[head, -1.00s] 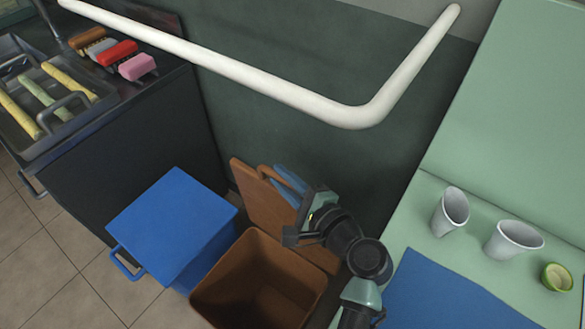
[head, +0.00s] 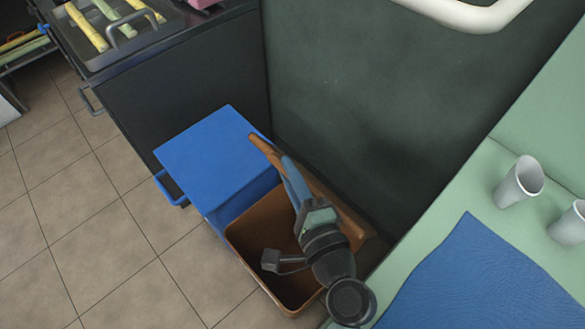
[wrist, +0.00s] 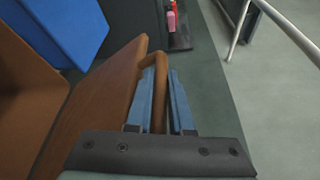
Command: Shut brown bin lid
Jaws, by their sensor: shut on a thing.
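The brown bin (head: 255,236) stands open on the floor, its dark inside showing. Its brown lid (head: 345,213) stands up along the bin's wall side, seen nearly edge-on and partly hidden by my arm. In the wrist view the lid (wrist: 105,98) is a broad brown panel at the left of my fingers. My gripper (head: 285,168) is at the lid. The wrist view shows my gripper's blue fingers (wrist: 166,90) on both sides of the lid's brown handle (wrist: 160,95), shut on it.
A blue bin (head: 215,155) with its lid down stands against the brown bin's left side. A dark counter (head: 185,95) is behind it. A green table (head: 500,215) with a blue mat (head: 480,275) and a white cup (head: 520,182) is at right. Tiled floor is clear at left.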

